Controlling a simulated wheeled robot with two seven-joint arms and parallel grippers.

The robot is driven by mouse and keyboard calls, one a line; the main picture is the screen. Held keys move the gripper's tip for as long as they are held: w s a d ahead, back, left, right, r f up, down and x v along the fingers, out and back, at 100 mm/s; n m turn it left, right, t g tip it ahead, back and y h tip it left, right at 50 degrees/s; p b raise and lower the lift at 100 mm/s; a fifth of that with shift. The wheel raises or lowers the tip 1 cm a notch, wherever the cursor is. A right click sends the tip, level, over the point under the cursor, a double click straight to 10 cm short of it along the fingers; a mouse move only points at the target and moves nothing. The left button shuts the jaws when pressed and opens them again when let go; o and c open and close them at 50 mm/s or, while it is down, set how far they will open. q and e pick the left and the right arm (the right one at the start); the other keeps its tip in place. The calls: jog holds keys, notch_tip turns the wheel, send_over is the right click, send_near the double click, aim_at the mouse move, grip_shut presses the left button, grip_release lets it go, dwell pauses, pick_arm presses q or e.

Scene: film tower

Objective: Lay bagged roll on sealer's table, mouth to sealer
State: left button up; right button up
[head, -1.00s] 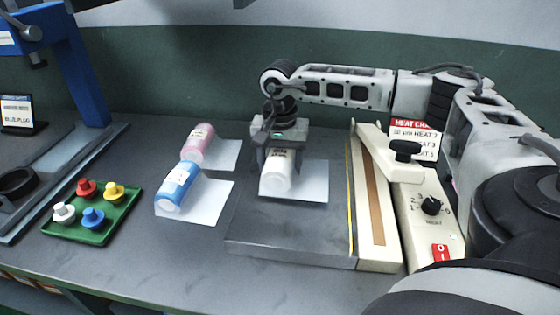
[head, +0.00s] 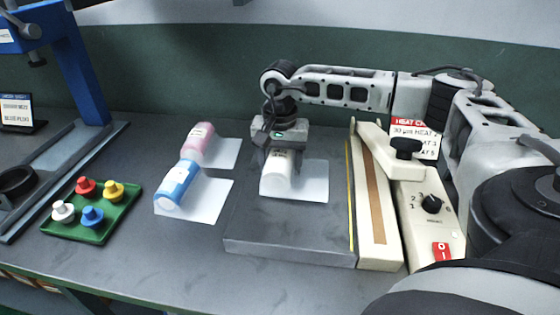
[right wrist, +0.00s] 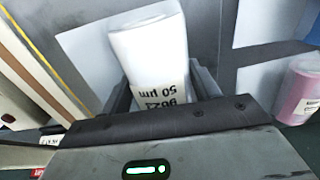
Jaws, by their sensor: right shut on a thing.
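The bagged roll (head: 279,172) is white with a printed label and lies on the sealer's grey table (head: 290,240). Its flat bag part (head: 313,182) spreads to the right, towards the sealer's bar (head: 376,215), with a strip of bare table between. In the right wrist view the roll (right wrist: 150,45) sits between the fingers, its label partly readable as 50 µm. My right gripper (head: 279,152) comes from above and is shut on the roll's far end. The fingertips are partly hidden. My left gripper is not in view.
Left of the table lie a pink bagged roll (head: 198,142) and a blue one (head: 178,184) on white bags. A green tray (head: 95,235) holds coloured plugs. The sealer's raised arm and black knob (head: 407,147) stand right of the bar. A blue-framed press is at far left.

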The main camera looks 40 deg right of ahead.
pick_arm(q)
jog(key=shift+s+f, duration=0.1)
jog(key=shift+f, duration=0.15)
pick_arm(e)
jog(key=shift+f, duration=0.2)
jog(key=o, duration=1.3)
jog(key=shift+c, duration=0.2)
jog(key=shift+r, duration=0.35)
pick_arm(q)
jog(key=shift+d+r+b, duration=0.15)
jog(key=shift+b, duration=0.4)
pick_arm(e)
notch_tip(320, 180, up, 15)
jog(key=shift+r, duration=0.15)
